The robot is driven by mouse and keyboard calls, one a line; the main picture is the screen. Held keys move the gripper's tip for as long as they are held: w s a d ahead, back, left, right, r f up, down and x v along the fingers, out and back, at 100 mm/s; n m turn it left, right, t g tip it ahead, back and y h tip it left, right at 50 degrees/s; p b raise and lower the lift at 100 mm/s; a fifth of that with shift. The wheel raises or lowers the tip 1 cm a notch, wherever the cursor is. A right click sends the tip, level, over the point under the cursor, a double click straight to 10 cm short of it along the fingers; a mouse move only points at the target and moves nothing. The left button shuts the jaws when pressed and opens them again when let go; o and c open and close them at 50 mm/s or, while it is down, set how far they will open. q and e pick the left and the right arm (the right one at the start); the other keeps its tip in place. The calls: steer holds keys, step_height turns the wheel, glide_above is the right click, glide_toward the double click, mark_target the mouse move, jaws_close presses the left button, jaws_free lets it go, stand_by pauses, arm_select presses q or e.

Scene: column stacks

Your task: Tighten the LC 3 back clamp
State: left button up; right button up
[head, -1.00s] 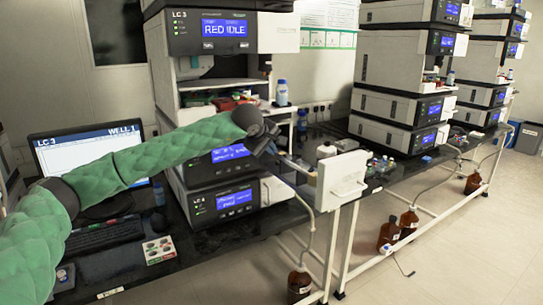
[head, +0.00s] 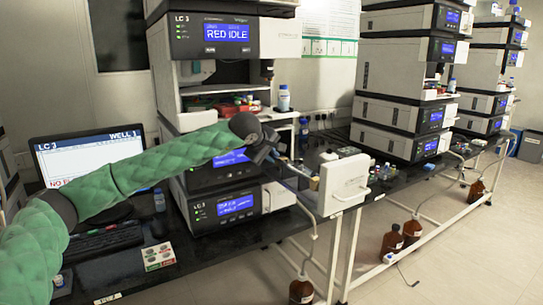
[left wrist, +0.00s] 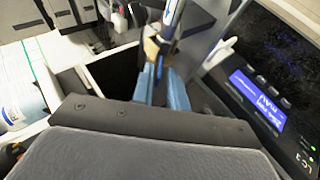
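The LC 3 stack (head: 222,35) stands at the left of the bench, its top display reading "RED IDLE". My left gripper (head: 287,167) reaches across the front of the stack, beside a white open door panel (head: 344,186). In the left wrist view its two blue fingers (left wrist: 165,88) sit close together at a small tan part (left wrist: 152,48) and a thin rod (left wrist: 172,16). I cannot tell whether they grip it. The back clamp cannot be made out clearly. My right gripper is in neither view.
A computer monitor (head: 88,155) and keyboard (head: 105,241) are at the left. More instrument stacks (head: 405,85) stand along the bench to the right.

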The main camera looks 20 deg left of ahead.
arm_select(q)
steer(key=shift+o, duration=0.7)
steer(key=shift+r, duration=0.1)
steer(key=v, duration=0.7)
steer(key=shift+s+r+b, duration=0.2)
steer(key=shift+s+b, duration=0.1)
steer(key=shift+b, duration=0.1)
steer(key=shift+a, duration=0.1)
